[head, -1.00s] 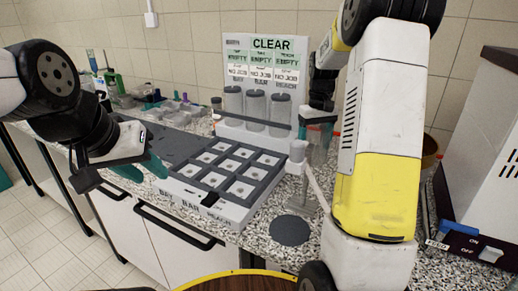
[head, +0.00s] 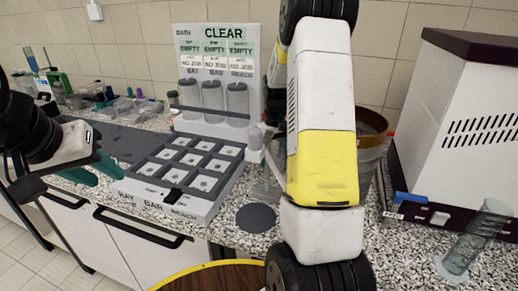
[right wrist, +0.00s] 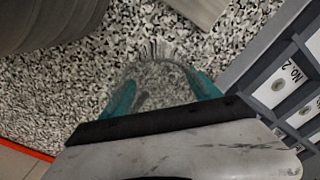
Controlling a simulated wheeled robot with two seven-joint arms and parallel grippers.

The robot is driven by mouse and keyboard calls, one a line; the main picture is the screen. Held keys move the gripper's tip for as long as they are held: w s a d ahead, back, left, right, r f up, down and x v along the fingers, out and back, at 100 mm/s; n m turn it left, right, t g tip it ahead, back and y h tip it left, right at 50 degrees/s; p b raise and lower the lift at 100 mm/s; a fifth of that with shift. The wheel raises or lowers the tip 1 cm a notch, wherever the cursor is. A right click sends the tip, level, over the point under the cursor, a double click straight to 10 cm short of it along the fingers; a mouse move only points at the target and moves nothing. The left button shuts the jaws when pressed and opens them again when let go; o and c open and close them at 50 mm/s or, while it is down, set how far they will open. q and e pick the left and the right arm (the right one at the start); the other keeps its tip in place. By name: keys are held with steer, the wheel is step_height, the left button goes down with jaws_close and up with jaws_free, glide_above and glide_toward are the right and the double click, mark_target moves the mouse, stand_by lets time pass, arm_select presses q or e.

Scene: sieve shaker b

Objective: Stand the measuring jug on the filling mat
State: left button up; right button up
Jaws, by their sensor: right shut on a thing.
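In the right wrist view my right gripper (right wrist: 161,92) has its teal fingers on either side of a clear, see-through vessel, apparently the measuring jug (right wrist: 160,76). It is held over the speckled counter; whether its base touches cannot be told. In the head view my right arm hides this gripper and the vessel. The filling mat, seemingly the dark round disc (head: 257,217), lies bare on the counter in front, left of my right arm. My left gripper (head: 92,172) is at the left by the counter's front edge, its teal fingers apart and empty.
A compartment tray (head: 190,165) stands left of the disc, with a CLEAR board (head: 215,60) and grey-topped cylinders behind. A clear glass cylinder (head: 474,240) and a white machine (head: 470,110) are at right. A bucket (head: 371,140) stands behind my arm. A round wooden top is in front.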

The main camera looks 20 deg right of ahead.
steer(key=shift+f, duration=0.1)
steer(key=o, duration=1.4)
